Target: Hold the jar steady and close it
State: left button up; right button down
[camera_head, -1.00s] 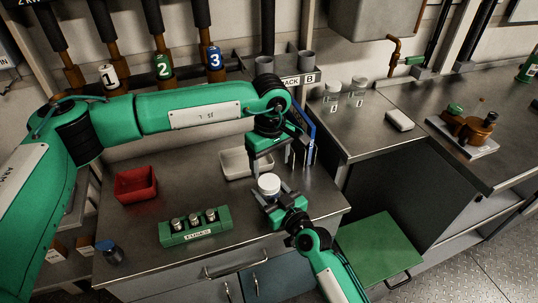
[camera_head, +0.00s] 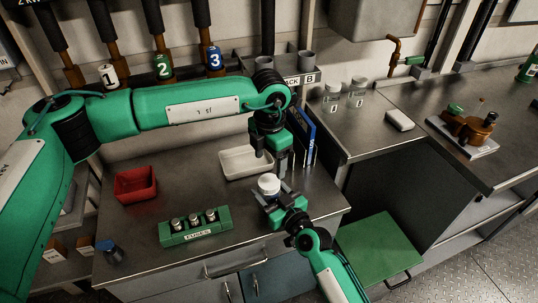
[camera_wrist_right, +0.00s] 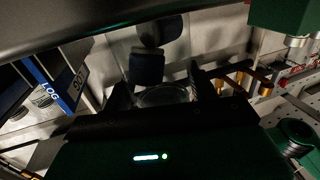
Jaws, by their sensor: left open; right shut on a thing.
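The jar shows in the head view as a white round lid (camera_head: 268,183) on top. Its body is mostly hidden by my right gripper (camera_head: 272,197), which is shut around it from the front. In the right wrist view, a clear glass curve of the jar (camera_wrist_right: 165,96) shows between the dark fingers. My left gripper (camera_head: 272,166) points down just above and behind the lid and is open. I cannot tell whether its fingers touch the lid. How tightly the lid sits is not visible.
A white tray (camera_head: 240,176) lies behind the jar. A blue binder (camera_head: 303,140) stands behind and to the right. A green fuse block (camera_head: 196,232) and a red bin (camera_head: 136,183) are on the left. The bench's right front is clear.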

aim_at(269, 181)
pick_arm(q)
jog(key=n, duration=0.5)
jog(key=shift+r, duration=0.15)
jog(key=n, duration=0.4)
jog(key=shift+r, duration=0.1)
jog(key=n, duration=0.5)
jog(key=shift+r, duration=0.15)
jog(key=n, duration=0.5)
jog(key=shift+a+r, duration=0.1)
jog(key=shift+r, duration=0.05)
jog(key=shift+f, duration=4.05)
